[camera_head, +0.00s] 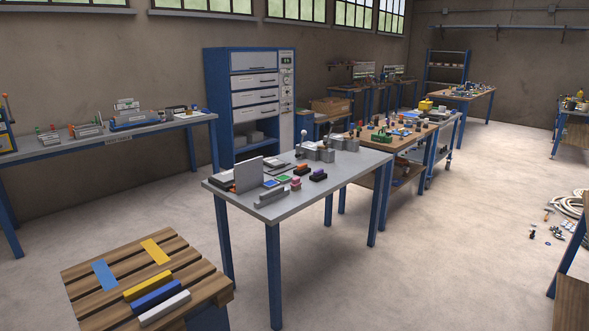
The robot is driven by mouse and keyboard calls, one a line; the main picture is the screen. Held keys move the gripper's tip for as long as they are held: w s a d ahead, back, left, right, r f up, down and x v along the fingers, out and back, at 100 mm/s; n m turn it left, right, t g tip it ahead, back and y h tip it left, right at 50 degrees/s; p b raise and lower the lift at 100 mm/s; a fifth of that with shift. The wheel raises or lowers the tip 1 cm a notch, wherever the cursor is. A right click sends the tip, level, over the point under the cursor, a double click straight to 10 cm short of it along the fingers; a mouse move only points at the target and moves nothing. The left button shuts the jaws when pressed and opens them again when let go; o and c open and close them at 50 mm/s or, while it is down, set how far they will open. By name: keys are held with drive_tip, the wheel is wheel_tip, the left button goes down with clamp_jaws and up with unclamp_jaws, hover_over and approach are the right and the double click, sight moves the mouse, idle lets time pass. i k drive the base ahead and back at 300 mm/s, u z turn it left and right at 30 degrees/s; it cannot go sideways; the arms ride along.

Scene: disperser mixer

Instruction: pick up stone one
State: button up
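I cannot tell which object is stone one. On a slatted wooden top (84,271) at the lower left lie three long bars side by side: a yellow bar (148,285), a blue bar (156,296) and a white bar (165,309). Behind them are a flat blue strip (105,275) and a flat yellow strip (155,251). My gripper is not in view.
An upright grey plate (249,174) and a grey stepped block (271,197) stand on the grey table. A blue cabinet (252,92) is behind it. A long bench (65,143) runs along the left wall. Coiled hose (571,203) and small parts lie on the right floor. Open floor (440,230) lies between.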

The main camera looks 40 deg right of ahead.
sight(303, 169)
drive_tip(key=i, duration=0.25)
drive_tip(key=u, duration=1.25)
drive_tip(key=k, duration=0.1)
drive_tip(key=z, duration=3.05)
drive_tip(key=i, duration=1.85)
drive_tip(key=z, duration=0.05)
